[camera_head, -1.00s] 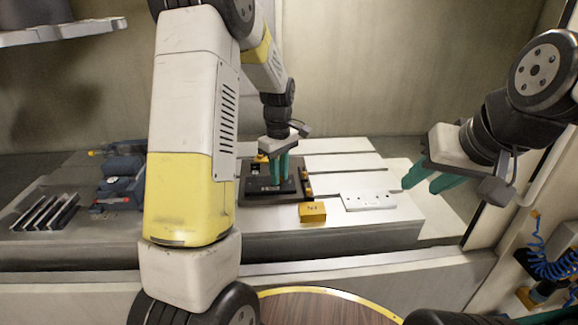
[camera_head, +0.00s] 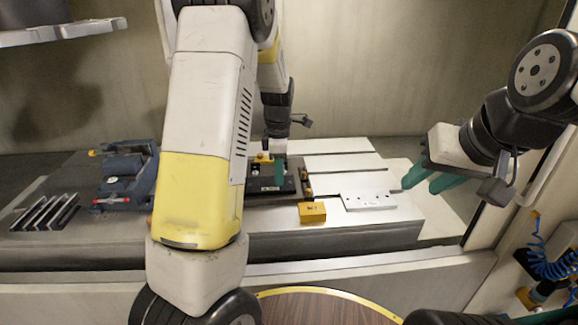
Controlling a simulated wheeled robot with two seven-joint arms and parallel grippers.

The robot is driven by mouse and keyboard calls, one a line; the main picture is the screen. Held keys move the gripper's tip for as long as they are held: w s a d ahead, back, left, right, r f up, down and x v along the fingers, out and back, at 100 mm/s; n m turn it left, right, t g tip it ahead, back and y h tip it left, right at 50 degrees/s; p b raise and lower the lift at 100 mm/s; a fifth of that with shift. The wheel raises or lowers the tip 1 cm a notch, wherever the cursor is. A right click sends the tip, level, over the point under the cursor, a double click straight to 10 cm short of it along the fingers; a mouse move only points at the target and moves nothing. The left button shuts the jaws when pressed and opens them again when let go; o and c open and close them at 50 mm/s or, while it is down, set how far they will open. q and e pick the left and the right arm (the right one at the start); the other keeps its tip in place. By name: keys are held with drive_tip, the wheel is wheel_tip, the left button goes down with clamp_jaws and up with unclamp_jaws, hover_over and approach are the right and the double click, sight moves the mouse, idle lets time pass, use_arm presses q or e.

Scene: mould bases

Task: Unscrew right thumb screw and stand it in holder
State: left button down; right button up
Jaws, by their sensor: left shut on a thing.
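My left gripper (camera_head: 279,170) points down over the black mould base (camera_head: 266,188) at the middle of the bench. I cannot see whether the screw is still in the base. A yellow part (camera_head: 263,157) shows at the back of the base, just left of the fingers. My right gripper (camera_head: 430,182) is open and empty, in the air at the right. No holder can be told for certain.
A yellow block (camera_head: 312,212) and a silver plate with holes (camera_head: 368,201) lie right of the base. A blue vise-like device (camera_head: 128,176) and several dark plates (camera_head: 45,212) are at the left. My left arm hides part of the bench.

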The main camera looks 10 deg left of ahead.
use_arm(q)
drive_tip(key=shift+r, duration=0.1)
drive_tip(key=shift+r, duration=2.6)
